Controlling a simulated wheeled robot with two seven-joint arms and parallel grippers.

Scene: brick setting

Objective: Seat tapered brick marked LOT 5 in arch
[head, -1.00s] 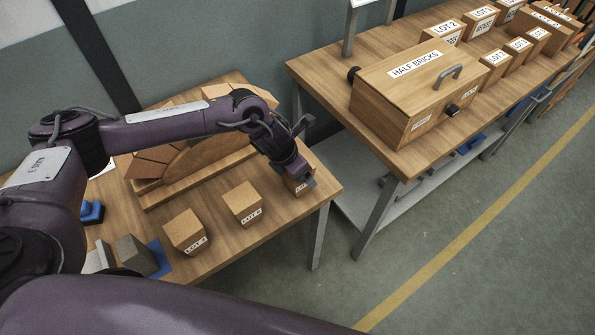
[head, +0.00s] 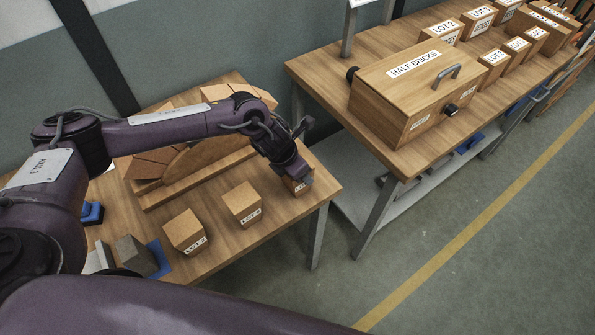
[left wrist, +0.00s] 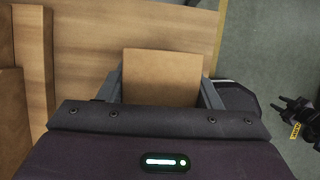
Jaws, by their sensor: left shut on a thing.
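My left gripper (head: 300,180) is shut on a tapered brick at the right end of the near table. In the left wrist view this brick (left wrist: 162,77) shows as a plain tan face between the two grey fingers. Its label starts with LO in the head view; the number is hidden. I cannot tell whether it still touches the table. The arch (head: 205,158) of wedge bricks over a wooden former stands behind my left arm, which hides much of it. A dark clawed shape, perhaps my right gripper (left wrist: 298,112), shows over the floor in the left wrist view.
Two more LOT bricks stand on the near table (head: 225,245), one at left (head: 186,232) and one in the middle (head: 242,203). A grey block (head: 136,255) and blue items are at its left. A HALF BRICKS box (head: 415,88) is on the other table. A floor gap separates the tables.

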